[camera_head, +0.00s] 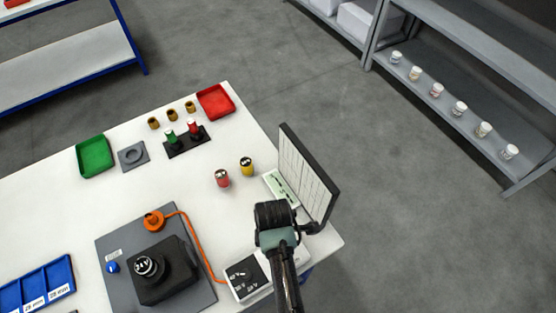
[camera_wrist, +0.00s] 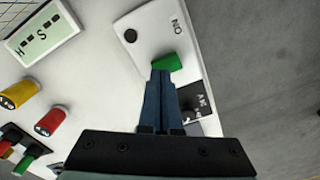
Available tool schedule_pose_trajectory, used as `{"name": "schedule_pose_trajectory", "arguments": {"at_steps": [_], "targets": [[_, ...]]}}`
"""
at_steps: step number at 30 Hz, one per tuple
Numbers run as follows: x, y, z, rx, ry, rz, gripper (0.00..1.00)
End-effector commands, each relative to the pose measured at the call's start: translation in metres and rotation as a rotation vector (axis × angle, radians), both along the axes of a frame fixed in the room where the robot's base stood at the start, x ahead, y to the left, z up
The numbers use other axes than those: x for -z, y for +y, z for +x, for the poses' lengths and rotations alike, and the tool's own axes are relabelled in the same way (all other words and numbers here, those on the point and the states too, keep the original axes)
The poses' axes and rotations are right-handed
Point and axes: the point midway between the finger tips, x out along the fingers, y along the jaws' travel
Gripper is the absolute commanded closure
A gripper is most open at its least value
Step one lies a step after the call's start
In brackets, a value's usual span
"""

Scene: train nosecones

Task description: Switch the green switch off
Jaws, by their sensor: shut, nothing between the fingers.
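The green switch (camera_wrist: 166,62) sits on a white switch box (camera_wrist: 152,30) in the wrist view. The box carries the label "ON" and a dark round spot. My gripper (camera_wrist: 161,76) is shut and empty. Its fingertips are at the lower edge of the green switch and cover part of it; I cannot tell whether they touch it. In the head view my gripper (camera_head: 277,215) is over the right end of the white table, and the green switch is hidden behind my arm.
A tilted white panel (camera_head: 306,180) stands close to my gripper. A black-and-white plate (camera_head: 247,277) with an orange cable lies left of my arm. Red (camera_head: 222,178) and yellow (camera_head: 246,166) cylinders stand nearby. The table's right edge is close.

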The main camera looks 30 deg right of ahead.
Motion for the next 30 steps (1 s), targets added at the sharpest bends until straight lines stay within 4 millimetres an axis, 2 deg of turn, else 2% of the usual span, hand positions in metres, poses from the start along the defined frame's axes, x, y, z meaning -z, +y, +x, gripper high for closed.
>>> {"name": "schedule_pose_trajectory", "arguments": {"at_steps": [1,18,30], "targets": [[-0.009,0.0,0.0,0.0,0.0,0.0,1.0],[-0.052,0.0,0.001,0.0,-0.001,0.0,1.0],[-0.055,0.0,0.001,0.0,-0.001,0.0,1.0]]}}
